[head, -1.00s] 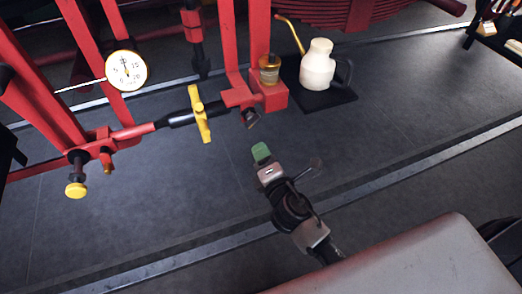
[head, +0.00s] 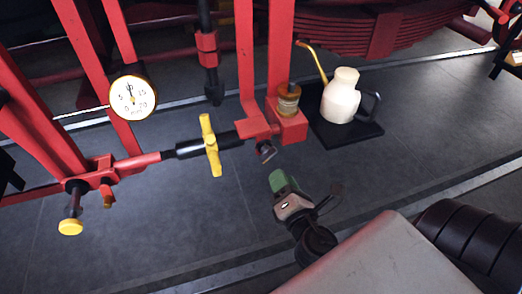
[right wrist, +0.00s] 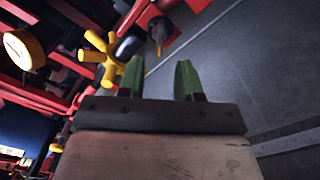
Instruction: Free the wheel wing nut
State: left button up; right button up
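A small dark metal piece, seemingly the wing nut (head: 266,151), sticks out below the red block (head: 291,127) at the right end of the horizontal rod. It seems to show in the right wrist view (right wrist: 158,32) too, beyond the fingertips. A yellow spoked handwheel (head: 210,146) sits on the rod's black section, also in the right wrist view (right wrist: 100,58). My right gripper (head: 278,181) is just below and right of the metal piece, apart from it. Its green fingers (right wrist: 160,78) are spread with nothing between them. My left gripper is not in view.
A white oil can (head: 341,98) with a brass spout stands on a black tray (head: 350,134) at right. A dial gauge (head: 133,97) and red frame bars (head: 75,40) stand at left. A yellow knob (head: 70,227) hangs lower left. The floor below the rod is clear.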

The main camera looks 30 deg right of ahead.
aim_at(271, 157)
jog(key=p+x, duration=0.1)
jog(key=x, duration=0.8)
jog(key=shift+c, duration=0.5)
